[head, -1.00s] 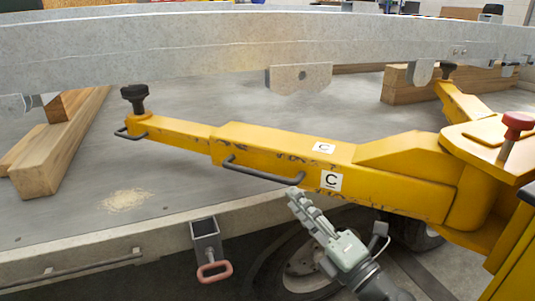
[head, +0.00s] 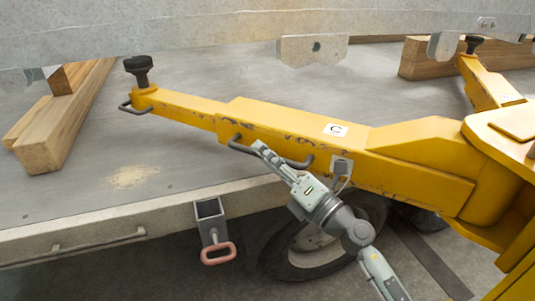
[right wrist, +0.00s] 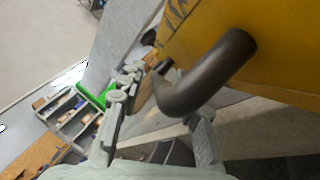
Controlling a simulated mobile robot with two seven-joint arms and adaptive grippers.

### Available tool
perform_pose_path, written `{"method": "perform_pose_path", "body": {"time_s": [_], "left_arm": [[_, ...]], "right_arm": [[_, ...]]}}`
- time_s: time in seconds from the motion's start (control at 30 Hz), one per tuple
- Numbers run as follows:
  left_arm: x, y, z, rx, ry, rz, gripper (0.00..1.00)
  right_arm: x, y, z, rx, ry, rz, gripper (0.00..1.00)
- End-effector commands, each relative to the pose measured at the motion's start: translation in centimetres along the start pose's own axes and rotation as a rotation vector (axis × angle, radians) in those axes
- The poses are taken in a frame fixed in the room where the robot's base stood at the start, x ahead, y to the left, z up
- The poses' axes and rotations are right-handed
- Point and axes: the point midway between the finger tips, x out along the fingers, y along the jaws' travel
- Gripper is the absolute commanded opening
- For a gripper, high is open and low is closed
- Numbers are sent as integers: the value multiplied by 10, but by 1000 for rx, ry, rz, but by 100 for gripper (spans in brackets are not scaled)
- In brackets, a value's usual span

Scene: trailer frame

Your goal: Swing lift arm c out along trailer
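The yellow lift arm c (head: 300,125) stretches leftward over the grey trailer bed, with a white C label on its top. A dark bar handle (head: 238,148) runs along its near side; a smaller handle (head: 133,108) sits by the black pad (head: 139,70) at its tip. My right gripper (head: 263,149) is at the long handle. In the right wrist view the bent end of that handle (right wrist: 208,76) lies between the two spread fingers, and I see no clear grip on it. My left gripper is not in view.
A galvanized beam (head: 200,38) crosses above the arm, with a hanging bracket (head: 313,49). Timber blocks (head: 62,125) lie on the bed at left. A wheel (head: 322,243) and a post with a pink handle (head: 218,252) are below the bed edge.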

Motion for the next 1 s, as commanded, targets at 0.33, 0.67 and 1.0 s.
{"method": "perform_pose_path", "body": {"time_s": [0.33, 0.67, 1.0], "left_arm": [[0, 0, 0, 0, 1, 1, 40], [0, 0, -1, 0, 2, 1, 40], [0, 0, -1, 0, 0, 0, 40]], "right_arm": [[0, 0, 0, 1, -1, 0, 17], [0, 0, 0, 1, -1, 0, 0], [1, -1, -1, 3, 8, 5, 0]]}}
